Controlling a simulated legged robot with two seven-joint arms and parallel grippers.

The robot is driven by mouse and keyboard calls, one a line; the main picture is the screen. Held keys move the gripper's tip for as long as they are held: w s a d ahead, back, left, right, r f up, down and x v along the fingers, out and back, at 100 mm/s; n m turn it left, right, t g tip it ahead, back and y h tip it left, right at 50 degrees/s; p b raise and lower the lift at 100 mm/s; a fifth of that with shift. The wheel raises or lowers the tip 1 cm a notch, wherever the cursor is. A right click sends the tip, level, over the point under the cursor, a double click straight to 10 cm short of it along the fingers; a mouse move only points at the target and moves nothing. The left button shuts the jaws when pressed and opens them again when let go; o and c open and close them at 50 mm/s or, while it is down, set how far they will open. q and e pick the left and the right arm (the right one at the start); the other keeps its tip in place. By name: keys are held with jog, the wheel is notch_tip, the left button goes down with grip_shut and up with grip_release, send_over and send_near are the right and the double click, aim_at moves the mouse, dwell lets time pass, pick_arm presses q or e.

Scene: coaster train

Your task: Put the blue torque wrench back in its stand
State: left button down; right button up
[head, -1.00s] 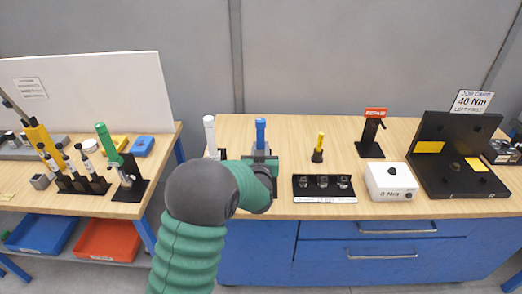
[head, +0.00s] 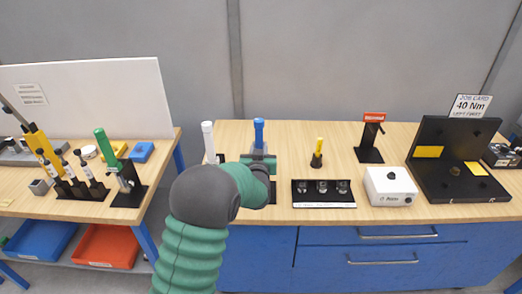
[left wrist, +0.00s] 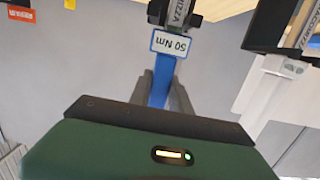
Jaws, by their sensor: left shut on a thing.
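The blue torque wrench (head: 259,132) stands about upright at the back of the middle bench, its blue handle top showing above my left gripper (head: 258,158). In the left wrist view, the two grey fingers of my left gripper (left wrist: 163,92) are shut on the blue handle (left wrist: 158,90), beside a "50 Nm" label (left wrist: 171,44). The wrench's lower end is hidden by my arm in the head view. A dark part (head: 273,192) shows below the gripper; I cannot tell whether the wrench is seated in a stand. My right gripper is not in view.
A white-handled wrench (head: 208,140) stands close to the left. To the right are a black socket tray (head: 323,204), a yellow-handled tool (head: 318,150), a white box (head: 390,185) and a black job-card fixture (head: 432,180). A green-handled tool (head: 103,145) stands on the left bench.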

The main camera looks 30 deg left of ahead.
pick_arm(q)
jog(key=shift+s+a+r, duration=0.1)
jog(key=shift+a+r, duration=0.1)
jog(key=shift+a, duration=0.35)
jog(key=shift+d, duration=0.1)
jog(key=shift+s+d, duration=0.1)
dwell(0.5)
jog(key=shift+f, duration=0.1)
